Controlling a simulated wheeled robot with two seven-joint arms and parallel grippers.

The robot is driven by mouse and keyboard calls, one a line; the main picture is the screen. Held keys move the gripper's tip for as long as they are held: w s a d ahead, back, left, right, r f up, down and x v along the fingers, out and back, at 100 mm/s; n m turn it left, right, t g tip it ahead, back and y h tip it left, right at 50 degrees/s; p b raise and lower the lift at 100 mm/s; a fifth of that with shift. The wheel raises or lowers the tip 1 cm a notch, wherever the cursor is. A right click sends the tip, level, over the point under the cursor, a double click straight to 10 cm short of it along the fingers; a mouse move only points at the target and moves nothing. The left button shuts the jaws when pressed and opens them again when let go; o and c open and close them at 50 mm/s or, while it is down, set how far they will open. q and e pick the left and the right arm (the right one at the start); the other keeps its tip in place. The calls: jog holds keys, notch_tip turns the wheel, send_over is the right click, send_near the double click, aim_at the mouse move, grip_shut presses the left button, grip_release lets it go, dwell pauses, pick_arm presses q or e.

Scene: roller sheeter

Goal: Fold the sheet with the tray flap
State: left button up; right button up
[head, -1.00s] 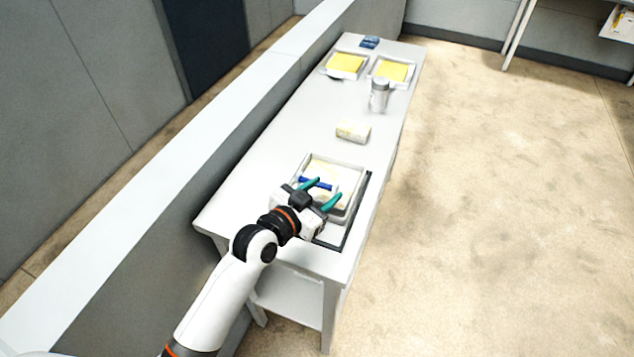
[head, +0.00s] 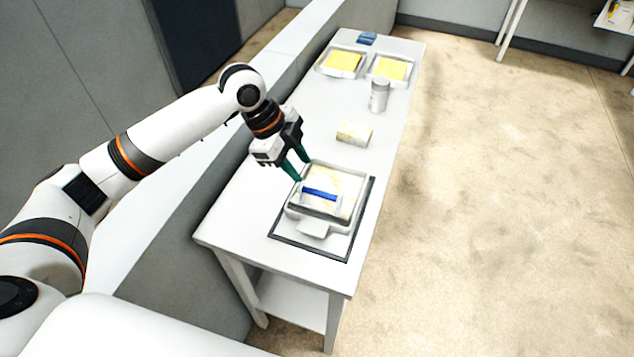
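The white tray (head: 352,216) lies near the front end of the table, with a pale yellowish sheet (head: 346,184) inside it. A blue bar (head: 319,193) with white ends lies across the tray's left part. A white flap-like tab (head: 313,228) sticks out at the tray's near side. My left gripper (head: 303,171) is above the tray's far-left corner, pointing down toward the rim. Its two teal fingers are apart with nothing seen between them. I cannot tell whether a fingertip touches the tray. My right gripper is out of view.
The tray sits on a dark-edged mat (head: 346,259) on the white table (head: 240,222). Behind it are a pale block (head: 354,134), a metal shaker (head: 379,96), two trays with yellow sheets (head: 342,62) (head: 391,69) and a blue item (head: 367,39). A low wall runs along the left.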

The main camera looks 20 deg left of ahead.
aim_at(318, 192)
pick_arm(q)
jog(key=p+x, duration=0.1)
jog(key=x, duration=0.7)
jog(key=shift+w+d+f, duration=0.1)
jog(key=shift+f, duration=0.2)
grip_shut()
